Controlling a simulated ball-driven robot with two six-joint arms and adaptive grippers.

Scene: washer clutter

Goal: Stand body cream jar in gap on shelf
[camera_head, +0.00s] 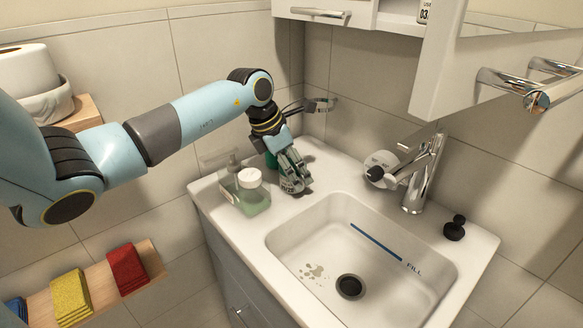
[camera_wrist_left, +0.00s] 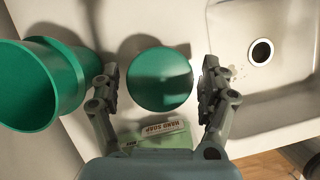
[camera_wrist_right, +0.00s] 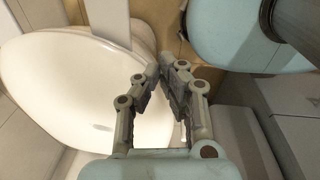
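My left gripper (camera_head: 292,184) points down over the counter left of the sink. In the left wrist view its open fingers (camera_wrist_left: 160,88) stand on both sides of a round green top (camera_wrist_left: 160,78), likely the body cream jar; bare gaps show at both sides. The gripper mostly hides it in the head view, where a green patch (camera_head: 271,160) shows behind. The upper wall cabinet (camera_head: 398,19) has an open shelf at the top edge; its gap cannot be made out. My right gripper (camera_wrist_right: 163,72) holds nothing; its fingertips are close together. It is not in the head view.
A larger green cup (camera_wrist_left: 35,88) stands left of the round top. The sink (camera_head: 325,235), faucet (camera_head: 418,180) and black stopper (camera_head: 455,228) are to the right.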

